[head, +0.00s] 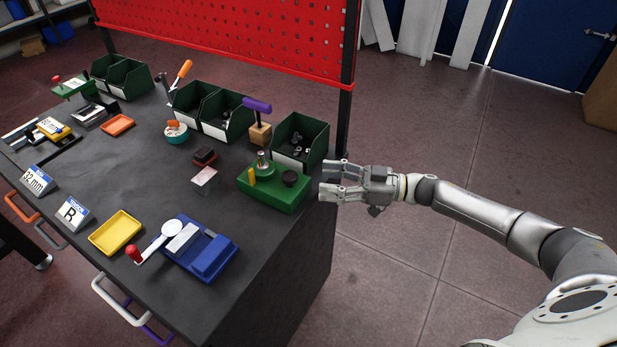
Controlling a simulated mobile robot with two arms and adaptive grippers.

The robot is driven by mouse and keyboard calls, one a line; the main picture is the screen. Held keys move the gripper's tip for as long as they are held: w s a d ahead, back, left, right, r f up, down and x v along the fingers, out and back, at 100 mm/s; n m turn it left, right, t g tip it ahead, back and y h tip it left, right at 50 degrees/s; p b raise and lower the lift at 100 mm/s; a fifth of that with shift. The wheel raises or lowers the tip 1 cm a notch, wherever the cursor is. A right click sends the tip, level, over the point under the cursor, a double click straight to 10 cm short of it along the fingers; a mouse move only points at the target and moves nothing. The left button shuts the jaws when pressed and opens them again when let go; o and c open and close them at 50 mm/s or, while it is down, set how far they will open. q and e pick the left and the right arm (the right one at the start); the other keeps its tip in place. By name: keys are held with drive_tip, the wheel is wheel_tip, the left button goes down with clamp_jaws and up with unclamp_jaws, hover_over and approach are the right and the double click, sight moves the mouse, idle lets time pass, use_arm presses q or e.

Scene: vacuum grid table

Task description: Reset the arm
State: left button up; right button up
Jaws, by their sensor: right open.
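My right gripper (335,182) is open and empty. Its fingers point left, at the right edge of the dark table, beside the green block fixture (272,190). I cannot tell from this view whether the fingers touch the table edge or the fixture. My right arm (480,212) comes in from the lower right and stretches over the floor beside the table. My left gripper is not in view.
The table (150,205) holds a blue device (205,255) with a red-knobbed lever, a yellow tray (116,232), dark green bins (300,140) and several small tools. A red pegboard (230,35) stands behind. The floor (430,130) right of the table is clear.

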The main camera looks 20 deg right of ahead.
drive_tip(key=shift+v, duration=1.05)
